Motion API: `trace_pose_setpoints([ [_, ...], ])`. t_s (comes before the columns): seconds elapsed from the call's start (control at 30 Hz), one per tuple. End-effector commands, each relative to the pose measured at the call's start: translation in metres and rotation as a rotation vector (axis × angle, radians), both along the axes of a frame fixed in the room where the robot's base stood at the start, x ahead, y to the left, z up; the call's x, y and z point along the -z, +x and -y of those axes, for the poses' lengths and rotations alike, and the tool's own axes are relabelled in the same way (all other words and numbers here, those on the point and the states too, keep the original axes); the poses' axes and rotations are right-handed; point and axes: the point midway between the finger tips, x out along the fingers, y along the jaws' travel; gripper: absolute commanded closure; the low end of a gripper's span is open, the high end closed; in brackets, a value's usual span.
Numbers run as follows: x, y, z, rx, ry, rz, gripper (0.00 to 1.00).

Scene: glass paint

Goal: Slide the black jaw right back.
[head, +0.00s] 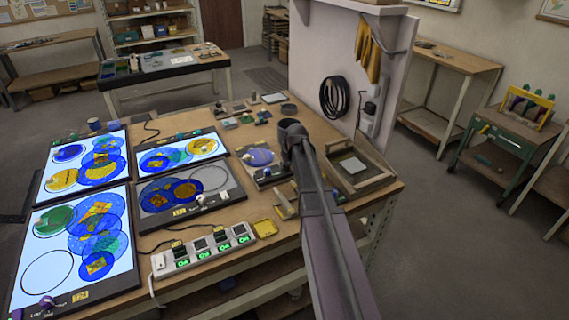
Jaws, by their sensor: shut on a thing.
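The fingertips are small and dark, so the exact grip and any gap between jaw and disc cannot be made out.
Lit panels with coloured glass discs (100,228) fill the bench's left side. A wooden tray (378,178) stands right of my arm; a white wall panel (322,55) rises behind.

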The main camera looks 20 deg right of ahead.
Motion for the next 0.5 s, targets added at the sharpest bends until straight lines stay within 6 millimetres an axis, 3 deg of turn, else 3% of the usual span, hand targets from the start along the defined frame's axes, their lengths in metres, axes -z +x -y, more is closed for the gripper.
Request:
trace_pose_setpoints([
  [0.13,0.0,-0.019,0.001,0.001,-0.001,-0.002,1.0],
  [0.47,0.001,-0.022,0.002,0.0,-0.001,-0.008,1.0],
  [0.5,0.001,-0.022,0.002,0.0,-0.001,-0.007,0.6],
])
